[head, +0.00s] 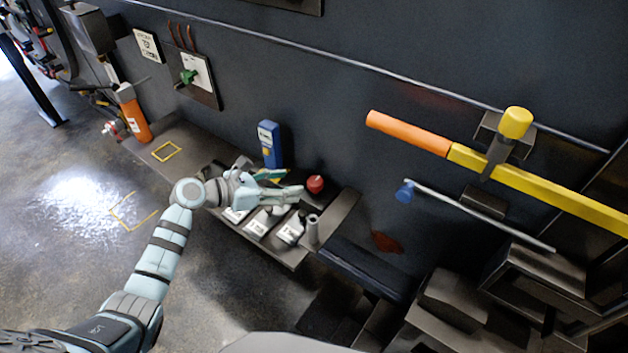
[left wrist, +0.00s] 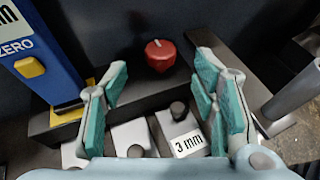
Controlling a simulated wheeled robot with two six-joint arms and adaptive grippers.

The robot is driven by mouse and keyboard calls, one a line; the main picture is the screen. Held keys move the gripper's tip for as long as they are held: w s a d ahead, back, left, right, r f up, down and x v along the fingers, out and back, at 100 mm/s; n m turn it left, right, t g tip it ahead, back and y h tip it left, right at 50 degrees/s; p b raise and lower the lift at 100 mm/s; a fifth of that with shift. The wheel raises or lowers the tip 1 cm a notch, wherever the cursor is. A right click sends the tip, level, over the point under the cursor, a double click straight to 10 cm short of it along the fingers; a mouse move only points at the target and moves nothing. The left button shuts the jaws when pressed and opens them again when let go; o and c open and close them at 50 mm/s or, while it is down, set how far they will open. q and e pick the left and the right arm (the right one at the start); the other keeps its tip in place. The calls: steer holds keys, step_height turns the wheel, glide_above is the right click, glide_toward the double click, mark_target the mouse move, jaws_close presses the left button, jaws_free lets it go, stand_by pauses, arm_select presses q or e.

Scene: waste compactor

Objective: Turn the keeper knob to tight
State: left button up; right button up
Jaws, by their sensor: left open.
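A round red knob (head: 315,184) with a white line on its top sits on the dark shelf against the wall. The red knob also shows in the left wrist view (left wrist: 160,56), ahead of the fingers and near the middle of the gap. No label naming it is readable. My left gripper (head: 291,182) is open and empty, with teal pads on both sides of the gap. It is just left of the knob in the head view and appears apart from it. A yellow-capped knob (head: 516,122) stands on a bracket at the yellow bar. My right gripper is not in view.
A blue gauge marked ZERO (left wrist: 37,62) stands left of the gripper. Below the fingers are metal blocks, one labelled 3 mm (left wrist: 180,130). A grey post (head: 312,229) rises close to the right finger. The yellow bar (head: 560,198) has an orange end.

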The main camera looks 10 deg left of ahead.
mark_target(315, 181)
arm_select(q)
steer(key=b+x, duration=0.2)
steer(key=x, duration=0.7)
steer(key=shift+w+d+f, duration=0.2)
steer(key=shift+w+f, duration=0.05)
steer(key=shift+f, duration=0.05)
steer(key=shift+s+r, duration=0.1)
steer(key=shift+c, duration=0.4)
